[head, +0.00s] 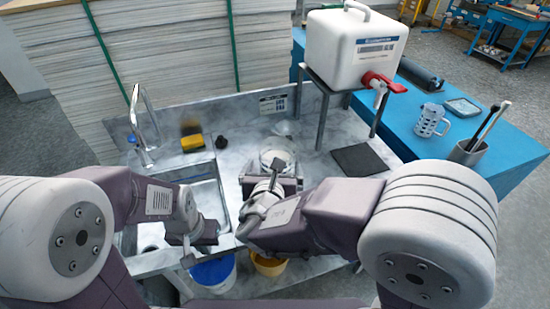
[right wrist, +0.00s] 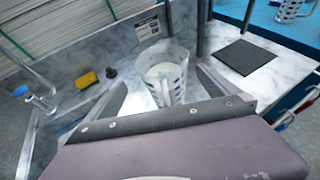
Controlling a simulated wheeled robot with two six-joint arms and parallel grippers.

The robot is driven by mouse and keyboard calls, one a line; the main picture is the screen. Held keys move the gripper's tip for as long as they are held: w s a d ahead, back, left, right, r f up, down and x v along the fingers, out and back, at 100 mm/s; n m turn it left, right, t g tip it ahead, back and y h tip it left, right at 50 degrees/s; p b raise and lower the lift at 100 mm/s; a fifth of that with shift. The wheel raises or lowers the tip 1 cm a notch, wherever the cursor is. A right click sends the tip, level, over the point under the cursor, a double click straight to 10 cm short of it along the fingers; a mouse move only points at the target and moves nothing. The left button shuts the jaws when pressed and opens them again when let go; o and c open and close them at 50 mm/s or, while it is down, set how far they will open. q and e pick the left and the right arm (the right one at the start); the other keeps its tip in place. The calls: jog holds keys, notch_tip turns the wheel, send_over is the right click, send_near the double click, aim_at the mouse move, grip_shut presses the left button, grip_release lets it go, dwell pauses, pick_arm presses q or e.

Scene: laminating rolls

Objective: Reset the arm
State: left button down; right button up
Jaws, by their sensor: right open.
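My right gripper (head: 271,182) is over the grey marble worktop, right of the sink. It is open; in the right wrist view (right wrist: 162,82) its two fingers are spread left and right. A clear jug (head: 278,153) with white contents stands just beyond it.
A metal sink (head: 203,172) with a tap (head: 143,125) is at left, a yellow sponge (head: 192,143) behind it. A white canister (head: 352,48) with a red tap stands on a raised stand. A dark mat (head: 359,159) lies right. Blue (head: 213,273) and yellow buckets (head: 268,264) stand below the front edge.

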jog(key=shift+s+r, duration=0.25)
jog(key=shift+s, duration=0.35)
